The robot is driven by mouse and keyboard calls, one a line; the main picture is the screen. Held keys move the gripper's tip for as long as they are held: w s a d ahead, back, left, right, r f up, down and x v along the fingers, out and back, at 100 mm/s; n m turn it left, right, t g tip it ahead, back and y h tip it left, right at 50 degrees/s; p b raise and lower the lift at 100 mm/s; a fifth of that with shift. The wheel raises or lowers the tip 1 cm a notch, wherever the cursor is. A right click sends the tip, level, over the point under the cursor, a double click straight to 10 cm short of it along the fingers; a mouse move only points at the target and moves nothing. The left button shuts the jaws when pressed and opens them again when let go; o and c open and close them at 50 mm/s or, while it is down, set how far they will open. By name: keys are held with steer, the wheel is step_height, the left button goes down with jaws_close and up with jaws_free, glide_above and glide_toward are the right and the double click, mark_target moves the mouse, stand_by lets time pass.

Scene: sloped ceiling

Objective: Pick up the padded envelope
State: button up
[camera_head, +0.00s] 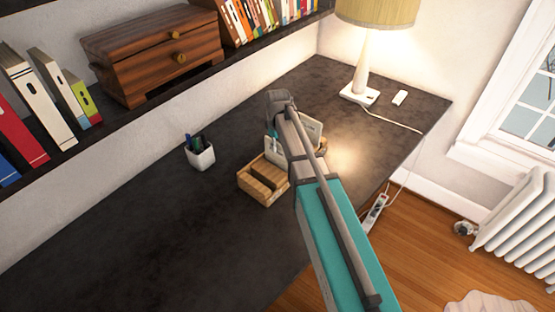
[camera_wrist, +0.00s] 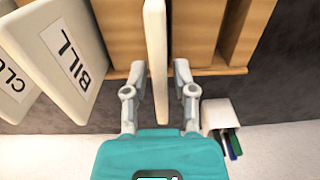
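A thick cream envelope (camera_wrist: 157,60), which looks like the padded one, stands upright and edge-on in a wooden desk organizer (camera_wrist: 120,45) in the wrist view. Its face is not visible. My gripper (camera_wrist: 158,78) is open, with one finger on each side of its near edge. A narrow gap shows on both sides. Another cream piece marked "BILL" (camera_wrist: 75,62) leans to the left, and one marked "CLO..." (camera_wrist: 14,82) is beside it, partly cut off. A pale envelope (camera_head: 309,128) shows beside the arm.
A white pen cup (camera_head: 200,154) stands left of the organizer. A lamp (camera_head: 360,92) and its cord are at the back right of the dark desk (camera_head: 130,235). A shelf with books and a wooden box (camera_head: 152,60) overhangs the back left. The desk's left part is clear.

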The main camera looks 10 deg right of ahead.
jaws_close()
steer(key=shift+r, duration=0.2)
step_height(320, 180, up, 10)
steer(key=p, duration=1)
steer(key=shift+f, duration=0.2)
stand_by(0.6)
